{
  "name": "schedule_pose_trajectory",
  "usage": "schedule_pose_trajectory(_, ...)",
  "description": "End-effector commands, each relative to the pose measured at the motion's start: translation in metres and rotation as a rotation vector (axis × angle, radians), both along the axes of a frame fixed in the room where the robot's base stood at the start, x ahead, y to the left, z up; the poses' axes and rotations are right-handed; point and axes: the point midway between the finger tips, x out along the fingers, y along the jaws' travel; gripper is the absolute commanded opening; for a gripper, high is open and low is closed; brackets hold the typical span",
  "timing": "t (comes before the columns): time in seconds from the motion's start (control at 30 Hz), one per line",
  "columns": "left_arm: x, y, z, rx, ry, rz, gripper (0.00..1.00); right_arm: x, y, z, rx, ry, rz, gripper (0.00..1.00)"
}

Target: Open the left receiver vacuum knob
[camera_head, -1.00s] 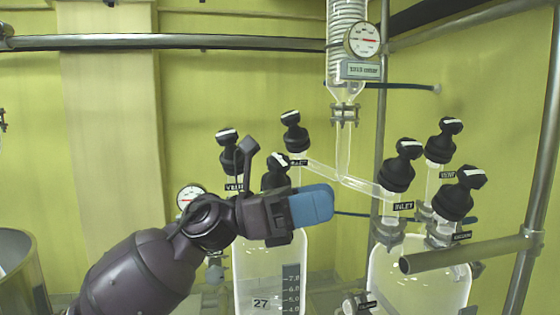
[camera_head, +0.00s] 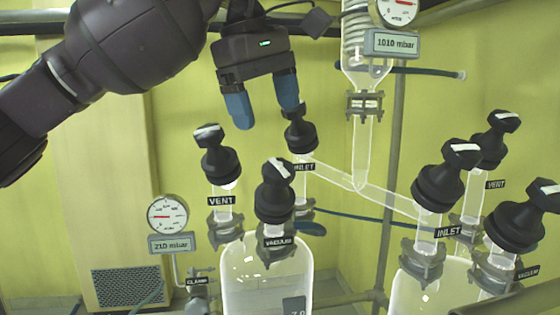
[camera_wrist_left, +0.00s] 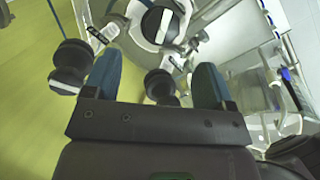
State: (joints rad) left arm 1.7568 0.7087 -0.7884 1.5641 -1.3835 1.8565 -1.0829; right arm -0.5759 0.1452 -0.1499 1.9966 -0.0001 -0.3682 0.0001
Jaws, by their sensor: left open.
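The left receiver's vacuum knob (camera_head: 275,188) is black with a white mark on top, above its VACUUM label (camera_head: 278,242). It stands on the left glass receiver (camera_head: 265,275), between and in front of the vent knob (camera_head: 217,155) and the inlet knob (camera_head: 299,130). My left gripper (camera_head: 265,110) points down with its blue fingers spread and nothing held. It is above these knobs in the picture, with its right finger close to the inlet knob. The left wrist view shows dark knobs near the fingers, but I cannot tell which is which. My right gripper is not in view.
A gauge reading 210 mbar (camera_head: 168,215) stands left of the left receiver. A glass condenser with a 1010 mbar display (camera_head: 390,43) hangs at upper right. The right receiver has similar knobs (camera_head: 447,175). A glass tube (camera_head: 375,195) links the two sides.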

Motion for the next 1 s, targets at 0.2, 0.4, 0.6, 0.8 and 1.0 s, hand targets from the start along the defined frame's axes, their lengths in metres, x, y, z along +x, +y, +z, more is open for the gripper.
schedule_pose_trajectory(0.2,0.002,0.001,-0.006,0.021,-0.009,0.004,0.78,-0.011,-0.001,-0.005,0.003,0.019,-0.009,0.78)
schedule_pose_trajectory(0.4,0.007,-0.005,-0.036,0.019,-0.007,0.003,0.78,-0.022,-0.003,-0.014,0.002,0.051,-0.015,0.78)
schedule_pose_trajectory(0.6,0.013,-0.013,-0.068,0.018,-0.007,0.003,0.78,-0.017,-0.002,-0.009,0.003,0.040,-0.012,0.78)
schedule_pose_trajectory(0.8,0.017,-0.018,-0.090,0.016,-0.008,0.003,0.78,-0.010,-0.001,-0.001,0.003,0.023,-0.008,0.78)
schedule_pose_trajectory(1.0,0.019,-0.020,-0.100,0.017,-0.008,0.004,0.78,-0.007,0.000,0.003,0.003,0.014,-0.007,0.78)
